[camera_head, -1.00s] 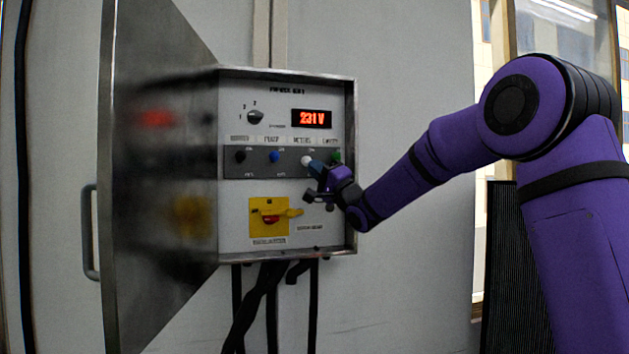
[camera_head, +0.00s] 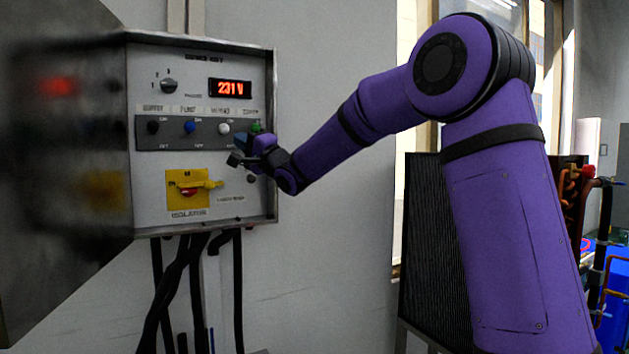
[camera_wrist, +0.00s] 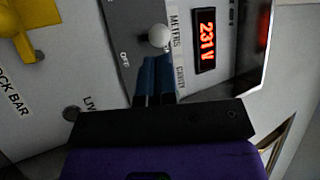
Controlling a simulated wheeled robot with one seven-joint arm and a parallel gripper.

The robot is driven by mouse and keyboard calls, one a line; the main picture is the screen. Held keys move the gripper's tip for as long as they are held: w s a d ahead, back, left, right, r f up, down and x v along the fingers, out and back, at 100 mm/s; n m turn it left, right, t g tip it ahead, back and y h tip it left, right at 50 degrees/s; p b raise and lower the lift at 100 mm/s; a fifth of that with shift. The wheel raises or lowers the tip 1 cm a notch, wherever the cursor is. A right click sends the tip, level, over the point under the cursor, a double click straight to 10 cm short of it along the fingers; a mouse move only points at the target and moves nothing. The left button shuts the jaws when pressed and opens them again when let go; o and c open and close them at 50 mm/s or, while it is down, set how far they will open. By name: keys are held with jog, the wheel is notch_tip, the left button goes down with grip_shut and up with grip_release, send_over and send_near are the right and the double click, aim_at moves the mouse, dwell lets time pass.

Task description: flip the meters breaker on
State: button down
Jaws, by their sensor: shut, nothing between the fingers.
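The meters breaker is a lever with a white knob (camera_head: 224,128) on the dark grey switch strip (camera_head: 172,133) of the wall cabinet. In the wrist view the white knob (camera_wrist: 159,36) is beside the METERS label, with an OFF mark left of and below it. I cannot tell for sure whether the lever is tilted to on or off. My gripper (camera_head: 238,141) is just below and right of the knob. In the wrist view the blue fingertips of my gripper (camera_wrist: 157,60) are together and empty, right at the knob; contact is unclear.
A black knob (camera_head: 153,127), a blue knob (camera_head: 190,127) and a green knob (camera_head: 256,127) share the strip. The open cabinet door (camera_head: 60,190) stands at left. Cables hang below.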

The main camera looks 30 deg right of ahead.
jog(key=v, duration=2)
jog(key=shift+f, duration=0.3)
jog(key=shift+s+d, duration=0.1)
